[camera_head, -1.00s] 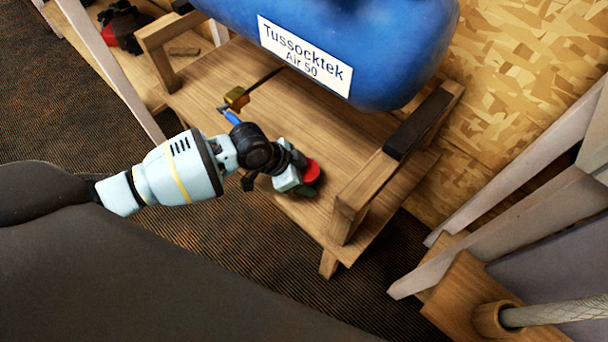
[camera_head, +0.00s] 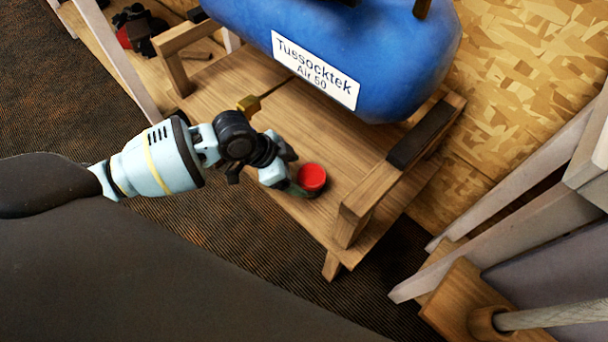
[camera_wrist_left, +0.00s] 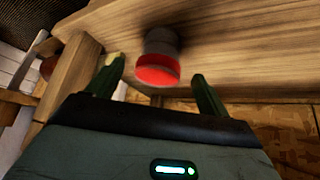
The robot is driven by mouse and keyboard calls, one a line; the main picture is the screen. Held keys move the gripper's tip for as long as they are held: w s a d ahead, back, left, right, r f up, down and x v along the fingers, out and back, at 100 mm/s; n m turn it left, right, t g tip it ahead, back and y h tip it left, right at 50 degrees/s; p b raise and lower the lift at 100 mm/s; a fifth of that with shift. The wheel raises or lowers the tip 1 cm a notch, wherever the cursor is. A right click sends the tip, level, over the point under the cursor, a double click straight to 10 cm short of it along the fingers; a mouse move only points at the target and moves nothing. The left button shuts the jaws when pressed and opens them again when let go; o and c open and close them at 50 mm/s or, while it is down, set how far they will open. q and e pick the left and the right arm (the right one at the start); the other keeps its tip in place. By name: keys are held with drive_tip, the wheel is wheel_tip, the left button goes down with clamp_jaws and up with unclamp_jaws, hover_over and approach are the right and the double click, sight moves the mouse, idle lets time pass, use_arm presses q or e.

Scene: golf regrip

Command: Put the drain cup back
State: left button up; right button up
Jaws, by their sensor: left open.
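The red drain cup (camera_head: 312,177) stands on the wooden stand's lower board, near its front edge. In the left wrist view the cup (camera_wrist_left: 158,70) shows a red end and a dark grey body, blurred, between and beyond the fingers. My left gripper (camera_head: 300,190) is beside the cup on its left in the head view. In the left wrist view the two green fingers (camera_wrist_left: 158,80) are spread apart with nothing held between them. My right gripper is not in view.
A blue air tank (camera_head: 340,50) labelled Tussocktek Air 50 hangs over the wooden board (camera_head: 225,85). A brass fitting (camera_head: 248,104) sits below it. Grey slanted legs (camera_head: 490,235) stand at the right.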

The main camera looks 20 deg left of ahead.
use_arm(q)
drive_tip(key=p+v, duration=0.1)
drive_tip(key=v, duration=0.3)
drive_tip(key=shift+a+r, duration=0.1)
drive_tip(key=shift+r, duration=0.15)
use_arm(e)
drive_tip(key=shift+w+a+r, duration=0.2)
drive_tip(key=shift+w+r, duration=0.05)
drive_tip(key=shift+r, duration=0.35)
use_arm(q)
drive_tip(key=shift+s, duration=0.15)
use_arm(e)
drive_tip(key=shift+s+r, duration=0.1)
